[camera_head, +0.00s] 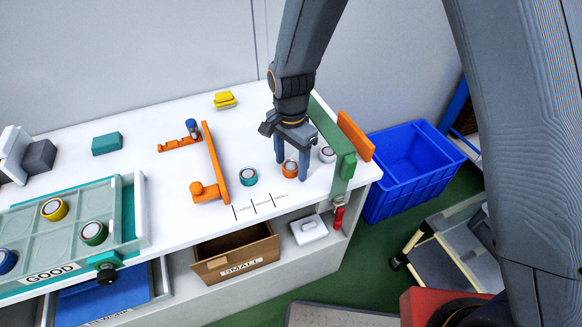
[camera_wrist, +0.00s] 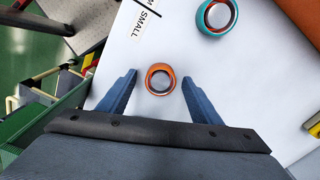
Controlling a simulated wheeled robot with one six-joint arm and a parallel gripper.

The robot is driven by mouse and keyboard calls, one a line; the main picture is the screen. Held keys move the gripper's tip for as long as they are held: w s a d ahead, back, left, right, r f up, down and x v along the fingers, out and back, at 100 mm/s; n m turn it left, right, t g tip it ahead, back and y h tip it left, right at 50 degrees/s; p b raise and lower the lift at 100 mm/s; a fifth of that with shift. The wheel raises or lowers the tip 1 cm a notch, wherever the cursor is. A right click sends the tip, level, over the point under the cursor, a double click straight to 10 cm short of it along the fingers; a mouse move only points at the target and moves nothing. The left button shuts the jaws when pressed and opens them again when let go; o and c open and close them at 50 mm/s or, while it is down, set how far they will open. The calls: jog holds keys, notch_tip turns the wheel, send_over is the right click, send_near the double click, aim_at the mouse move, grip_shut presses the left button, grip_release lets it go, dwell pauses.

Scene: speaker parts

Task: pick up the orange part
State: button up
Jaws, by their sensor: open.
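The orange part (camera_head: 290,169) is a small round ring-like piece with a pale, shiny top. It sits on the white table near its right end. In the wrist view the orange part (camera_wrist: 160,79) lies between and slightly beyond the tips of my two blue fingers. My gripper (camera_head: 292,172) points down over it with a finger on either side. In the wrist view my gripper (camera_wrist: 161,82) is open, with a gap between each finger and the part. Nothing is held.
A teal round part (camera_head: 248,176) stands left of the orange one, and a white round part (camera_head: 327,154) right of it. An orange fixture (camera_head: 214,165) stands farther left. A blue crate (camera_head: 412,170) is beyond the table.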

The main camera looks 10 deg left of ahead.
jog(key=c, duration=1.3)
jog(key=shift+r, duration=0.1)
